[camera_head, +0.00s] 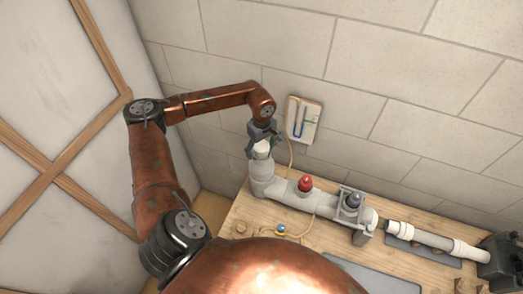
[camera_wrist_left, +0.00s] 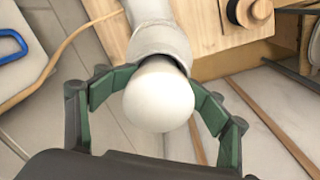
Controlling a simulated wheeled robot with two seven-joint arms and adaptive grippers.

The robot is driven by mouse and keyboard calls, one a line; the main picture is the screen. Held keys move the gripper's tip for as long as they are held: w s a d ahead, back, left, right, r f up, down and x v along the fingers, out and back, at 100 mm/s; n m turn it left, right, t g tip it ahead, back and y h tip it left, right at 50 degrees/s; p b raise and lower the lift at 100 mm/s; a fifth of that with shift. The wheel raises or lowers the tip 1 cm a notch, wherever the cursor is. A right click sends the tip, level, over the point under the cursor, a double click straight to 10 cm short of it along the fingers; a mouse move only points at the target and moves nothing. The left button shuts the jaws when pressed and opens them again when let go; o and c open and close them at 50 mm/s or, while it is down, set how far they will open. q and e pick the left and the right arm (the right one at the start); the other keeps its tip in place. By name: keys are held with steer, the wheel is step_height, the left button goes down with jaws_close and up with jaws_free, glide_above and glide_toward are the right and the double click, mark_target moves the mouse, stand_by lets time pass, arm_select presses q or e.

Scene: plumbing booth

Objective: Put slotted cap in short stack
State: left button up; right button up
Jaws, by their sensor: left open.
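A white rounded cap (camera_head: 262,149) stands at the top of the short grey upright stack (camera_head: 262,178), at the left end of the pipe run. In the left wrist view the cap (camera_wrist_left: 158,97) looks smooth, and the stack's grey rim (camera_wrist_left: 160,40) shows just behind it. No slot can be made out. My left gripper (camera_head: 262,137) is above the stack, pointing down. In the wrist view its green-padded fingers (camera_wrist_left: 160,92) are open on either side of the cap. How deep the cap sits in the stack is hidden. My right gripper is out of view.
The grey pipe run (camera_head: 325,203) carries a red-topped fitting (camera_head: 305,184) and a clamped valve-like part (camera_head: 350,201). A white-ended pipe (camera_head: 435,239) lies to the right on the wooden bench (camera_head: 240,215). A gauge board (camera_head: 303,118) hangs on the block wall close behind the gripper.

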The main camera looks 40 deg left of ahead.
arm_select(q)
steer(key=shift+r, duration=0.2)
steer(key=shift+r, duration=0.25)
step_height(320, 180, up, 11)
steer(key=shift+s+r, duration=0.1)
steer(key=shift+r, duration=0.05)
stand_by(0.7)
